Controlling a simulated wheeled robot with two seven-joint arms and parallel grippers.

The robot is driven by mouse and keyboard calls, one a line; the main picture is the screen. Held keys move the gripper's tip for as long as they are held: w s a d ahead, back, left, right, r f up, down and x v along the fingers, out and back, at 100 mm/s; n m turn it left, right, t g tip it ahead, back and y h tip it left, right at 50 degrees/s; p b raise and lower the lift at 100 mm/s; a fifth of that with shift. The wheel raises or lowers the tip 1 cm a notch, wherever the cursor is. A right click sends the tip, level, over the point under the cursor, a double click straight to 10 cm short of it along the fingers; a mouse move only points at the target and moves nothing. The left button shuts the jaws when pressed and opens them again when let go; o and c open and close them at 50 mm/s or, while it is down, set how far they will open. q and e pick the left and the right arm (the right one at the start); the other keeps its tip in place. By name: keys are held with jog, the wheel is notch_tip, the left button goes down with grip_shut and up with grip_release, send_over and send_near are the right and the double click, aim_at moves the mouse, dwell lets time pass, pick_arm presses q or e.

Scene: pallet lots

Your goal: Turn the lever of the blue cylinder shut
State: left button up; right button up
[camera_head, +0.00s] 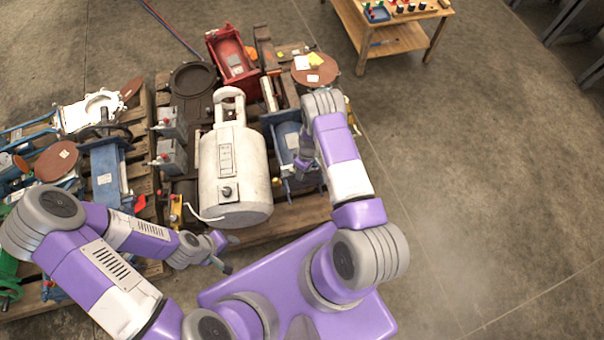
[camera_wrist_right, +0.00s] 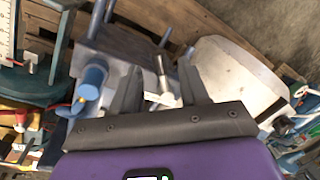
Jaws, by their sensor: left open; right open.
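A blue metal unit (camera_head: 287,138) stands on the pallet, right of the white tank, partly hidden by my right arm. I take it for the blue cylinder, but cannot be sure. The right wrist view shows a blue round part (camera_wrist_right: 93,80) left of the fingers. A pale metal rod (camera_wrist_right: 162,72), possibly the lever, shows between and beyond the fingertips; contact cannot be told. My right gripper (camera_head: 306,166) is open beside the blue unit; its dark fingers (camera_wrist_right: 160,88) stand apart in the wrist view. My left gripper (camera_head: 226,254) is open and empty, in front of the white tank.
The white tank (camera_head: 234,170) lies between my arms, with a loose white cord at its near end. Other blue machinery (camera_head: 106,170) crowds the left pallet. A red unit (camera_head: 232,60) is at the back. Floor to the right is clear; a wooden table (camera_head: 400,38) stands behind.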

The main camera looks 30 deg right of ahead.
jog(key=shift+a+f, duration=0.1)
jog(key=shift+f, duration=0.7)
grip_shut()
